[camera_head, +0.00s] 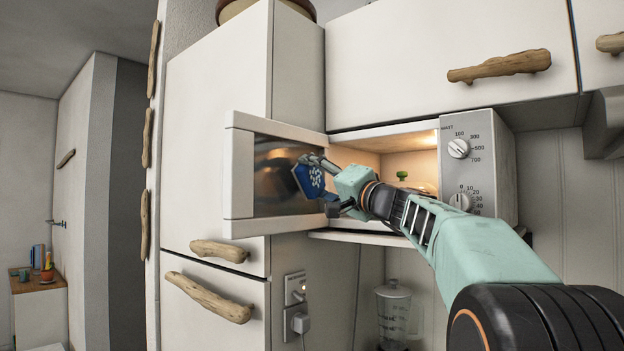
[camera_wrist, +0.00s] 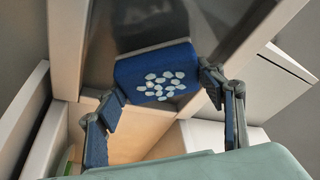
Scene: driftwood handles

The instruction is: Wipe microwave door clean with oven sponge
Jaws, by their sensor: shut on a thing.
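The microwave (camera_head: 480,160) stands on a shelf with its door (camera_head: 240,175) swung open to the left. Its lit inside faces me. The door's dark glass panel (camera_head: 275,190) is edged by a pale frame. My gripper (camera_head: 320,185) is shut on the blue sponge (camera_head: 309,179), which has pale spots. The sponge is at the inner side of the door, over the glass. In the wrist view the sponge (camera_wrist: 157,75) sits between my two fingers (camera_wrist: 165,100), against or very near the dark glass (camera_wrist: 150,25). I cannot tell whether it touches. Any dirt on the door is not clear.
Cupboards with driftwood handles (camera_head: 500,66) are above and a tall cabinet (camera_head: 215,110) is at left. A small green knob-like thing (camera_head: 402,175) shows inside the microwave.

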